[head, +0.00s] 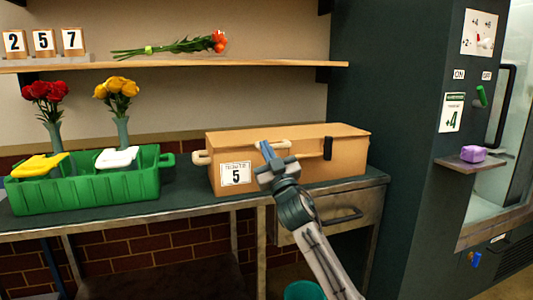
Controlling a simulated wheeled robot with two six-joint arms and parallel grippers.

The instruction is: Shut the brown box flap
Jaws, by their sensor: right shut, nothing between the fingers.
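The brown box (345,168) stands on the dark counter at the middle. Its top flap (318,131) lies flat across the top, and I see no opening into the box. A label with a 5 (236,174) is on its front, and a dark strap or latch (327,148) hangs near the front top edge. My right gripper (267,151) is shut and empty, with blue fingertips pointing up in front of the box's front top edge. I cannot tell whether it touches the box. It hides part of the front. My left gripper is not in view.
A green crate (95,205) with yellow and white handled items stands left of the box. Behind it are vases of red roses (45,92) and yellow roses (117,88). A shelf (180,64) runs above. A dark cabinet (400,130) stands at the right.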

